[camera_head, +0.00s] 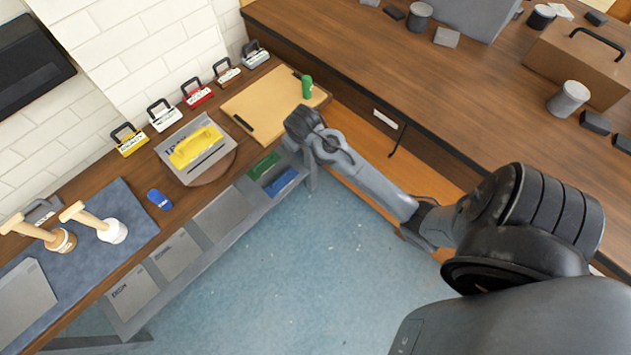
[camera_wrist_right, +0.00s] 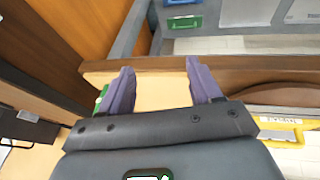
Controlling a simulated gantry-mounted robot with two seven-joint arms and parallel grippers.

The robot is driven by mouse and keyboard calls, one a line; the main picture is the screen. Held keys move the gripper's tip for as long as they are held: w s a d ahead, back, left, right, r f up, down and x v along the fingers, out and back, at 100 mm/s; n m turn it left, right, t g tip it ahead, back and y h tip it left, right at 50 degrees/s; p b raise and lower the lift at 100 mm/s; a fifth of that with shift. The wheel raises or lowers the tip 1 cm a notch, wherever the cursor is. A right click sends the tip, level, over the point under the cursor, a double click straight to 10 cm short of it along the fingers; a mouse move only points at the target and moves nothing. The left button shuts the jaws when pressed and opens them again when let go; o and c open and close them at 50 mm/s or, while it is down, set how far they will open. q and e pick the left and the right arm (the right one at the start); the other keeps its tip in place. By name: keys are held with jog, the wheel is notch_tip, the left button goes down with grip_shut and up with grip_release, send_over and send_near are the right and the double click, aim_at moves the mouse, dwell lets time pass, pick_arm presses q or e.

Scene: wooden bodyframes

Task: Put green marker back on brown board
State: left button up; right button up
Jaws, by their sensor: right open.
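The green marker (camera_head: 307,87) stands upright at the right part of the light brown board (camera_head: 262,105) on the workbench. In the right wrist view a sliver of green (camera_wrist_right: 101,97), probably the marker, shows just left of the left finger. My right gripper (camera_head: 297,119) is close to the board's near edge in the head view. In the wrist view its two fingers (camera_wrist_right: 163,82) are spread, with only bare board (camera_wrist_right: 160,95) between them. My left gripper is not in view.
A grey tray with a yellow item (camera_head: 196,148) sits left of the board. Green and blue bins (camera_head: 279,183) hang below the bench edge. Colored labelled handles line the wall. A blue object (camera_head: 159,199) lies farther left. A brown counter (camera_head: 440,90) stands at the right.

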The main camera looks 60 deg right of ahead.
jog(key=s+a+n+y, duration=0.3)
jog(key=s+a+n, duration=0.1)
jog(key=s+a, duration=1.4)
jog(key=a, duration=0.4)
jog(key=shift+s+a+r+n+y, duration=0.15)
jog(key=shift+s+r+n+y, duration=0.15)
jog(key=shift+n+y, duration=0.1)
notch_tip(320, 180, up, 29)
jog(key=p, duration=2.9)
jog(key=shift+r, duration=0.15)
